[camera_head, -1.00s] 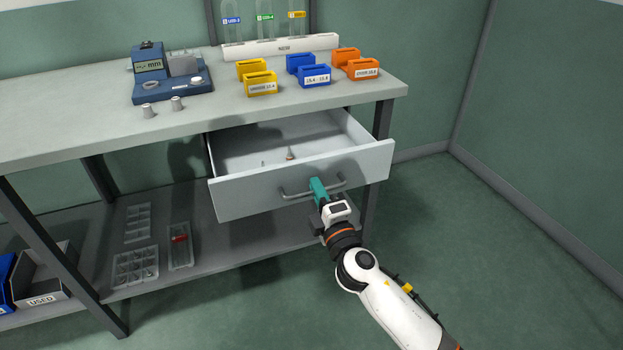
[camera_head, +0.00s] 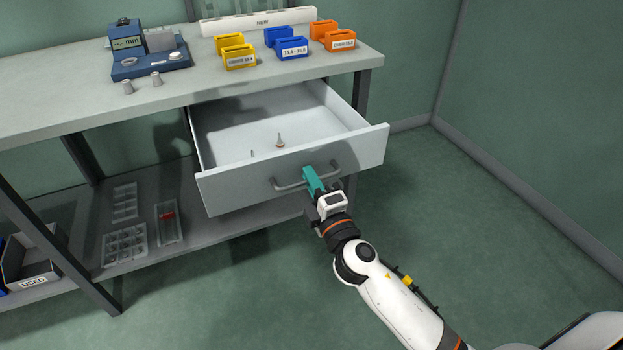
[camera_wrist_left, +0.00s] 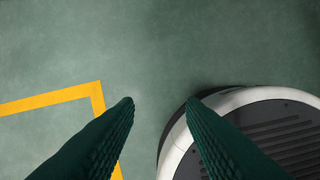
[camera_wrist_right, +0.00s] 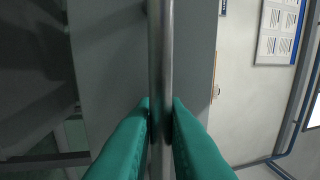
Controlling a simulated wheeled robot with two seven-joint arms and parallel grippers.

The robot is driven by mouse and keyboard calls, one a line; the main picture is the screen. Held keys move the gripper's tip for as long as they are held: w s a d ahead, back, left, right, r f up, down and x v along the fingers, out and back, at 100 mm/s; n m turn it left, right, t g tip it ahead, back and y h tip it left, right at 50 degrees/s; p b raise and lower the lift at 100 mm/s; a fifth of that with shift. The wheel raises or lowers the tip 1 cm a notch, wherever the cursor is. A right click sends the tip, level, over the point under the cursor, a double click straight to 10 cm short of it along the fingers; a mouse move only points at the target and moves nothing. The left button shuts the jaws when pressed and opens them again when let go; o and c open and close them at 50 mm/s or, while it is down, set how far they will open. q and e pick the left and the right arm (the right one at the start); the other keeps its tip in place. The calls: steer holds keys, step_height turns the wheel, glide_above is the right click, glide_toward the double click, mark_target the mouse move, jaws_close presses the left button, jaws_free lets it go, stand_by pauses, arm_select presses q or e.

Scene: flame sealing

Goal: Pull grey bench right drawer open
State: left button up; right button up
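The grey bench's right drawer (camera_head: 232,190) stands well out from under the bench top in the head view. Its inside shows, with two small pointed items (camera_head: 280,141) on its floor. My right gripper (camera_head: 312,180) is at the drawer's bar handle (camera_head: 290,185), right of the handle's middle. In the right wrist view its teal fingers (camera_wrist_right: 159,125) are closed around the metal handle bar (camera_wrist_right: 160,60). My left gripper (camera_wrist_left: 161,100) shows only in the left wrist view, its fingers apart with nothing between them, above the floor.
The bench top (camera_head: 200,92) carries a blue gauge (camera_head: 148,50), yellow, blue and orange holders (camera_head: 292,48) and a white rack. The lower shelf (camera_head: 185,225) holds clear trays (camera_head: 125,243). A USED bin (camera_head: 30,270) is at lower left. Floor to the right is clear.

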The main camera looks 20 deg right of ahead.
steer(key=shift+o, duration=0.2)
steer(key=shift+f, duration=0.1)
